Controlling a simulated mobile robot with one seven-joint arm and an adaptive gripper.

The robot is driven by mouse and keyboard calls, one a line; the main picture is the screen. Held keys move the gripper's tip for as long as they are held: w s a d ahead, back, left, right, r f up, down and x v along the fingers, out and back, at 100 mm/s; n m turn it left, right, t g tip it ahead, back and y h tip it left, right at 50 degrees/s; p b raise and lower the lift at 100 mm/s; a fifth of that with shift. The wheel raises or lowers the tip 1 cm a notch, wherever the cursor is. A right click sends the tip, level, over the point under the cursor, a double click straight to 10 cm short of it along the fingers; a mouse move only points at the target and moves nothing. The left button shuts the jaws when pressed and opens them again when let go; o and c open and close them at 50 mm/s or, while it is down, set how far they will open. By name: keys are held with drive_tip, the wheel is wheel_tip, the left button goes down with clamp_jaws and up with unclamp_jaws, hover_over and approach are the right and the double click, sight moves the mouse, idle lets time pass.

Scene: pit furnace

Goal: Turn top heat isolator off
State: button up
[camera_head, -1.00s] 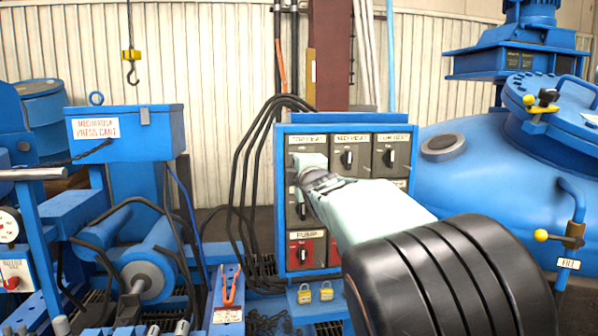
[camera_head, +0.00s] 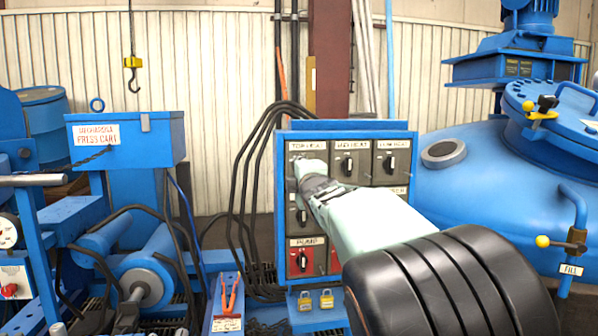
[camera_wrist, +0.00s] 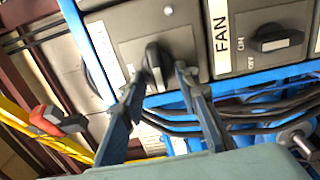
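The blue-framed switch panel (camera_head: 345,125) stands ahead, with grey isolator boxes in rows. The top heat isolator (camera_head: 296,157) is its upper-left box, mostly covered by my gripper (camera_head: 303,168). In the wrist view its dark knob (camera_wrist: 154,66) lies between the two fingertips of my gripper (camera_wrist: 158,80). The fingers are apart, one on each side of the knob; whether they touch it I cannot tell. The knob's grip lies crosswise to that of the neighbouring FAN switch (camera_wrist: 277,40).
Black cables (camera_head: 245,180) hang left of the panel. A large blue vessel (camera_head: 480,190) stands on the right.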

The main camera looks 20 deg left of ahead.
drive_tip(key=v, duration=1.2)
drive_tip(key=shift+s, duration=0.1)
